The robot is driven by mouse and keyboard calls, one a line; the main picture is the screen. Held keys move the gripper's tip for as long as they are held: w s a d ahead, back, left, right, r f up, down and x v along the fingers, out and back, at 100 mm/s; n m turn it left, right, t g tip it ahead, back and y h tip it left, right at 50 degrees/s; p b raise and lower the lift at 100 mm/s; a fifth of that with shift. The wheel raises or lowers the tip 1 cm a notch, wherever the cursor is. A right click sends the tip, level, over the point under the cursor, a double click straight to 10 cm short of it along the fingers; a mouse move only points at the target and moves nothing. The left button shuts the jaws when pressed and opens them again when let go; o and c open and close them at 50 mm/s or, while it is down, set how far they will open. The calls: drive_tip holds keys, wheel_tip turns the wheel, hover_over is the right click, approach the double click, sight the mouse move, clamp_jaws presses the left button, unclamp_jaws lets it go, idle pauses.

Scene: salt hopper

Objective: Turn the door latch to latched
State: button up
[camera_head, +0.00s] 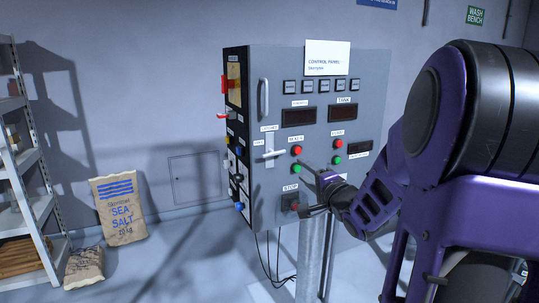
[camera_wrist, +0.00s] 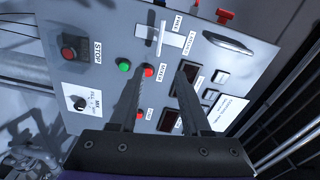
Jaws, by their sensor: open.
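The door latch (camera_head: 272,155) is a pale lever on a light upright plate on the left part of the grey control panel's front. In the head view its lever lies about level, with a "LATCHED" label above the plate and a "FREE" label to the left. The latch also shows at the top of the wrist view (camera_wrist: 150,33), beyond my fingertips. My gripper (camera_head: 313,192) is open and empty in front of the panel, below and right of the latch. In the wrist view its two fingers (camera_wrist: 158,79) stand apart, clear of the latch.
Red (camera_head: 297,150) and green (camera_head: 296,169) buttons sit right of the latch. A red stop button (camera_wrist: 69,53) is lower on the panel. A bar handle (camera_head: 264,98) stands out above the latch. Several knobs and a red lever (camera_head: 222,115) project from the cabinet's left side.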

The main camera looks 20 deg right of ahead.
sight(275, 154)
drive_tip(key=shift+y, duration=0.3)
drive_tip(key=w, duration=0.5)
drive_tip(key=w+a+b, duration=0.1)
drive_tip(key=w, duration=1)
drive_tip(key=shift+w+a+f+b, duration=0.25)
drive_tip(key=shift+w+a+b, duration=0.1)
clamp_jaws()
